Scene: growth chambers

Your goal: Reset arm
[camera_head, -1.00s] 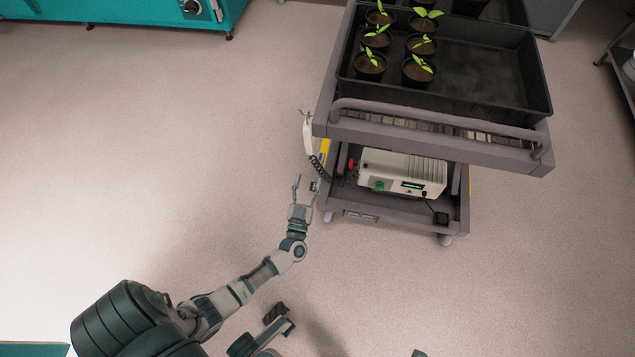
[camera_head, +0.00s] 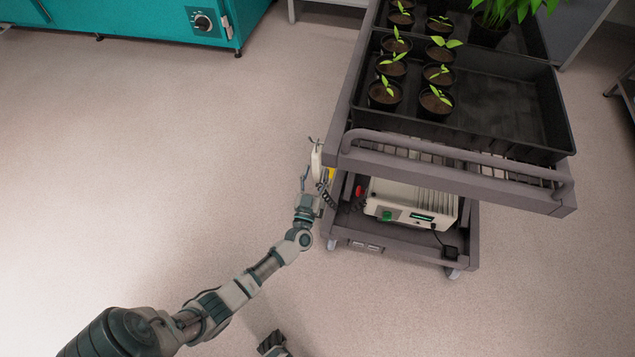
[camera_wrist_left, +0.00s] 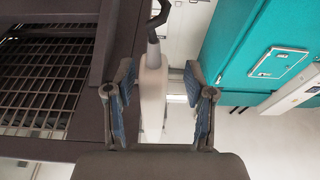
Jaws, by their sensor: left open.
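My left gripper (camera_head: 311,182) reaches out beside the near left corner of the grey cart (camera_head: 455,175). A white handheld device (camera_head: 317,162) with a dark coiled cord hangs at that corner. In the left wrist view my left gripper (camera_wrist_left: 160,100) is open, with its two blue-padded fingers on either side of the white device (camera_wrist_left: 153,95). A gap shows on each side, wider on the right.
Small seedling pots (camera_head: 384,94) stand in a black tray (camera_head: 500,138) on the cart's top. A white box (camera_head: 408,200) with a green knob sits on the lower shelf. A teal cabinet (camera_head: 150,22) stands at the back left. The floor at left is clear.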

